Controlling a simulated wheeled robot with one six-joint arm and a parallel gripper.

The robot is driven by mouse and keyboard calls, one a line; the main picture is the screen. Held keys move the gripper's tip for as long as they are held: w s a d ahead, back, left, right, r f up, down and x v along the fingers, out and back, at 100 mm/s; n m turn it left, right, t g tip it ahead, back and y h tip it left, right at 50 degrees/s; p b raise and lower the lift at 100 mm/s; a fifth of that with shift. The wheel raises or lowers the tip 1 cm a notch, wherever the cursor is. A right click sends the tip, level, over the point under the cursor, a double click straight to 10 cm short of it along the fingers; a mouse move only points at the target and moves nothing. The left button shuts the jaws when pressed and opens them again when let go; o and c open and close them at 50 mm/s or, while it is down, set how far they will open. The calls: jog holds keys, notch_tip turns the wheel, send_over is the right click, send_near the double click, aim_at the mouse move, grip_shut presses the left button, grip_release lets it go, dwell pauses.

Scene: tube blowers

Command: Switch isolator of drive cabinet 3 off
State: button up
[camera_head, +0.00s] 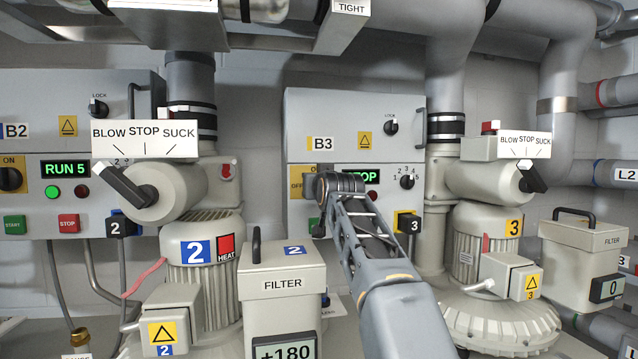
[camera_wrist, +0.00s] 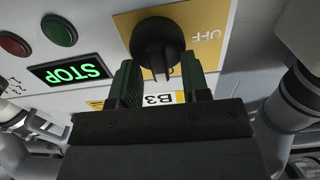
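The cabinet labelled B3 (camera_head: 355,125) stands in the middle of the head view. Its isolator plate (camera_head: 296,186) is yellow with OFF on its left; my arm hides the knob there. In the wrist view, which is turned upside down, the black isolator knob (camera_wrist: 158,45) sits on the yellow plate beside OFF (camera_wrist: 206,37). Its grip part runs toward my gripper's side of the picture. My gripper (camera_wrist: 161,80) is open, with a green finger on either side below the knob. Contact with the knob cannot be told.
A lit green STOP display (camera_wrist: 71,73) and two buttons, green (camera_wrist: 59,30) and red (camera_wrist: 13,44), lie beside the isolator. A filter box (camera_head: 282,285) stands left of my arm. Blower 3 (camera_head: 480,245) and its pipes stand to the right.

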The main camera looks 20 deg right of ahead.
grip_shut()
jog(key=shift+n, duration=0.3)
jog(key=shift+w+a+f+n+b, duration=0.1)
jog(key=shift+a+f+n+b, duration=0.2)
jog(key=shift+n, duration=2.55)
jog(key=shift+a+f+n+b, duration=0.15)
jog(key=shift+n+b, duration=0.2)
jog(key=shift+n, duration=2.45)
jog(key=shift+w+a+f+n+b, duration=0.1)
jog(key=shift+f+n+b, duration=0.2)
jog(key=shift+n, duration=2.55)
jog(key=shift+r+n, duration=0.1)
jog(key=shift+n, duration=0.2)
grip_release()
jog(key=shift+s, duration=0.1)
